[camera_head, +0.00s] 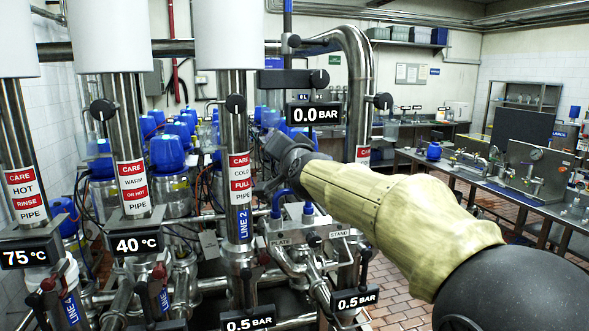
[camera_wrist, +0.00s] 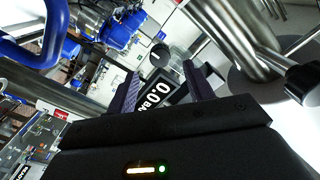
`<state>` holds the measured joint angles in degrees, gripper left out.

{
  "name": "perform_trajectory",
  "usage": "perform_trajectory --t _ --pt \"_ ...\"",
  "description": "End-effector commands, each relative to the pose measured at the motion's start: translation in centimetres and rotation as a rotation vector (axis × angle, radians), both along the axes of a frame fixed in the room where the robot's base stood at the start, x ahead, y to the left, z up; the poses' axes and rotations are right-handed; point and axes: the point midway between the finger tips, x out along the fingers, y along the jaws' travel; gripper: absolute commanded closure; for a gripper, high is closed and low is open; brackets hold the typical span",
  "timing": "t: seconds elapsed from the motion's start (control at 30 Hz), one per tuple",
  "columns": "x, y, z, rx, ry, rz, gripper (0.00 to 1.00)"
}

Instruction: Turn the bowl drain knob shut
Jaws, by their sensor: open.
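No label that reads "bowl drain" is legible, so I cannot tell which knob it is. Black round knobs with a white mark sit on the pipes: one on the middle pipe (camera_head: 235,103), one at the upper right (camera_head: 319,78), one on the right pipe (camera_head: 383,101) and one at the left (camera_head: 103,109). My gripper (camera_head: 268,185) is in front of the middle and right pipes, with its jaws partly hidden. In the wrist view its two fingers (camera_wrist: 160,72) are apart with nothing gripped. A dark round knob (camera_wrist: 160,50) and a 0.0 display lie beyond the fingertips.
Steel pipes stand close on the left and behind my gripper. A 0.0 BAR display (camera_head: 315,114) hangs above it. Small valves and a plate marked STAND (camera_head: 339,234) lie below. A black knob (camera_wrist: 302,80) juts in at the right of the wrist view. Tiled floor is open at right.

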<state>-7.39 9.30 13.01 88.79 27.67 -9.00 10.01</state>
Motion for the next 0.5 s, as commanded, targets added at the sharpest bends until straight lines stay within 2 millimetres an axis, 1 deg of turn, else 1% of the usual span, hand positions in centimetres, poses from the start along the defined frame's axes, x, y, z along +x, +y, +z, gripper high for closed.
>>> perform_trajectory --t 0.03,0.3,0.5 --pt "-0.9 -0.3 -0.3 -0.001 -0.001 -0.001 0.48" --pt "-5.4 -1.5 -0.3 -0.001 -0.002 0.000 0.48" --pt "-8.2 -2.3 -0.2 0.000 0.000 0.000 0.48"
